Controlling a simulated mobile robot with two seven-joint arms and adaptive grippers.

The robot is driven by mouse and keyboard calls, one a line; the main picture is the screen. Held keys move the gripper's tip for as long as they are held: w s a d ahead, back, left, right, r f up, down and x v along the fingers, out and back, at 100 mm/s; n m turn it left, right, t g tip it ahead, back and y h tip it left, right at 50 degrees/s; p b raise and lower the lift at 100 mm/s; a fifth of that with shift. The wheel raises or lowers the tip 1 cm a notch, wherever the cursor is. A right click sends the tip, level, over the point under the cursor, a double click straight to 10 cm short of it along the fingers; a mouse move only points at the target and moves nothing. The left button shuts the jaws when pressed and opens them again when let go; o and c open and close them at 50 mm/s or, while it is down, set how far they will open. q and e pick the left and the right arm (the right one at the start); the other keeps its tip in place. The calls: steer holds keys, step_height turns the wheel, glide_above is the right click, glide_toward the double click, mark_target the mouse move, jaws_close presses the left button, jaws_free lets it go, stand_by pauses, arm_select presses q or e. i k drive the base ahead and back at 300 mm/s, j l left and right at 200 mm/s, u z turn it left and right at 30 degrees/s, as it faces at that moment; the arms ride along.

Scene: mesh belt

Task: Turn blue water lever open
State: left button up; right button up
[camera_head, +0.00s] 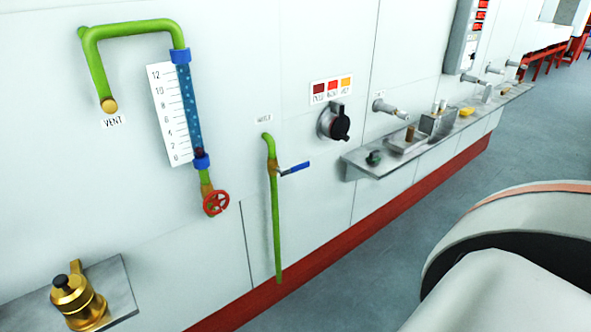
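The blue water lever (295,168) is on a thin green pipe (276,220) on the white wall, near the middle of the view. Its handle sticks out to the right of an orange-brown valve body (273,167), roughly level and slightly raised at its outer end, across the upright pipe. A small label (264,119) sits above the pipe; its text is too small to read surely. Neither of my grippers is in view, and nothing touches the lever.
Left of the lever are a red handwheel (216,202) and a blue gauge tube (188,105). A black rotary knob (339,123) and a grey shelf (360,168) with fittings lie right. A brass fitting (78,300) stands lower left. A large pale rounded body fills the lower right.

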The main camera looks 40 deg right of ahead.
mark_target(304, 165)
steer(key=l, duration=1.5)
steer(key=i+l, duration=0.1)
steer(key=l, duration=1.4)
